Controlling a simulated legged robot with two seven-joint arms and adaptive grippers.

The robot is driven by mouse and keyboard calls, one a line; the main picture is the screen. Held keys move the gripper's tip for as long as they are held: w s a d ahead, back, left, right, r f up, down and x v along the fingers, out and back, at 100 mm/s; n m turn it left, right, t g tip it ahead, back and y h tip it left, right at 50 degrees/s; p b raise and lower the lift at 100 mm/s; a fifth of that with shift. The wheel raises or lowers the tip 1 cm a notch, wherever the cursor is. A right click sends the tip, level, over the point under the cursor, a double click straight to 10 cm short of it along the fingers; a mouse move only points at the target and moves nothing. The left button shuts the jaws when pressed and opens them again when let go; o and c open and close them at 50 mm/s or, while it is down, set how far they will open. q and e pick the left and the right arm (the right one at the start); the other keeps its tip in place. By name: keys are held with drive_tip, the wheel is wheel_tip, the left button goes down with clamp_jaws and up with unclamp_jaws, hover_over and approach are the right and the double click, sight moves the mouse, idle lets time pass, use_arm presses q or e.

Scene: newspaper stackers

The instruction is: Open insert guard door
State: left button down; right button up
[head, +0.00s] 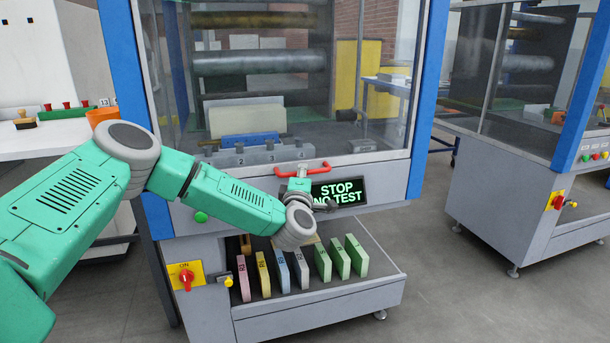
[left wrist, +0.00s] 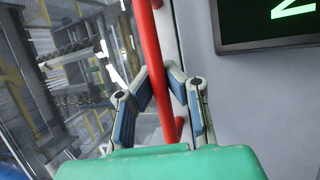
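The insert guard door (head: 385,60) is a clear panel in a grey frame on the front of the blue-posted machine. It stands down over the opening. Its red bar handle (head: 318,165) is on the lower frame and also runs through the left wrist view (left wrist: 151,50). My left gripper (head: 297,180) is at this handle. In the left wrist view its fingers (left wrist: 158,72) lie on both sides of the red bar, tips closed in against it. My wrist hides part of the gripper in the head view. My right gripper is not in view.
Below, a tray (head: 385,262) holds several coloured inserts. A red ON switch (head: 186,278) is at lower left. A second machine (head: 500,190) stands to the right, with open floor between.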

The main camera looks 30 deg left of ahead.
use_arm(q)
drive_tip(key=shift+d+r+h+p, duration=0.3)
drive_tip(key=shift+h+p, duration=0.1)
drive_tip(key=p, duration=1.3)
approach(308, 68)
drive_tip(key=x, duration=0.4)
drive_tip(key=shift+w+a, duration=0.1)
drive_tip(key=shift+w, duration=0.2)
wheel_tip(308, 68, up, 23)
drive_tip(key=p, duration=1)
drive_tip(key=shift+f, duration=0.2)
drive_tip(key=shift+a, duration=0.1)
